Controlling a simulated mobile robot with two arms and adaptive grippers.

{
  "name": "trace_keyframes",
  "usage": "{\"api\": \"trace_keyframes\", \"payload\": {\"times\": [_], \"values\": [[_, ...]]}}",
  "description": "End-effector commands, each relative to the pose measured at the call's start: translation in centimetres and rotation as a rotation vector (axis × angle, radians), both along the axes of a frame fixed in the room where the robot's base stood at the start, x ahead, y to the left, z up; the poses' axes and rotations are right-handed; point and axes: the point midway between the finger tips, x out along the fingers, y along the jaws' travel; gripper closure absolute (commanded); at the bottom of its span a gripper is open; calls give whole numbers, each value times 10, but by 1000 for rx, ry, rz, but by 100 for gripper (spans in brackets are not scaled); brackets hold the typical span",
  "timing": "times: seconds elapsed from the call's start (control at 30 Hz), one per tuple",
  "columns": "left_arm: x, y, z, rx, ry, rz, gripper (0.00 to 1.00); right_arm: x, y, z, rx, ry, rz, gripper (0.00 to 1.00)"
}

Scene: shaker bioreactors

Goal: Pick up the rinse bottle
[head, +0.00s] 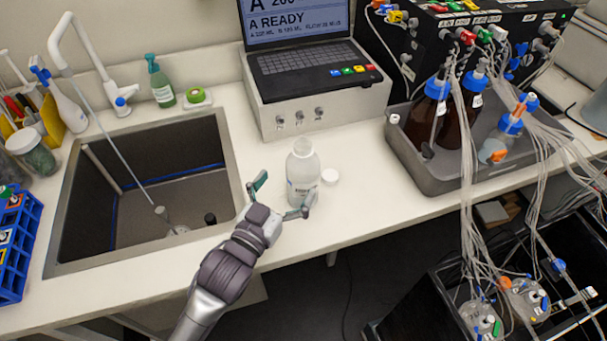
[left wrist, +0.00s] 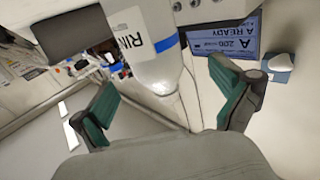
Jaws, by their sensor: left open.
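The rinse bottle (head: 302,172) is a translucent white bottle with a label, standing upright and uncapped on the white counter. A white cap (head: 329,177) lies on the counter just right of it. My left gripper (head: 283,192) is open at the near side of the bottle, one finger to its left and the other at its front right. In the left wrist view the bottle (left wrist: 150,50), with dark lettering and a blue band, shows ahead between the open fingers of my left gripper (left wrist: 168,108). I cannot tell whether a finger touches it. My right gripper is not in view.
A sink (head: 140,190) lies left of the bottle. A control unit with a laptop-like screen (head: 315,80) stands behind it. A grey tray (head: 440,180) with brown bottles and tubing is at the right. The counter's front edge runs close to the bottle.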

Motion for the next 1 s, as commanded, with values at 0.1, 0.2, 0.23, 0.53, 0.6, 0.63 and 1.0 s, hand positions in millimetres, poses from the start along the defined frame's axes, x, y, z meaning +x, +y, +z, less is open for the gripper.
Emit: {"api": "trace_keyframes", "payload": {"times": [0.1,0.2,0.23,0.53,0.6,0.63,1.0], "values": [[9,-5,1,0,0,-1,0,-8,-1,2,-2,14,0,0],[14,-8,1,-1,0,0,0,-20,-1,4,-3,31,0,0],[17,-10,2,-1,0,0,0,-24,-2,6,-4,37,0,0],[52,-32,2,0,1,0,0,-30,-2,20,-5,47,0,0],[55,-33,1,0,1,0,0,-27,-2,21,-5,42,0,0],[55,-34,1,0,1,0,0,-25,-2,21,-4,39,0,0],[55,-34,0,0,1,0,28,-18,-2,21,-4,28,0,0]]}}
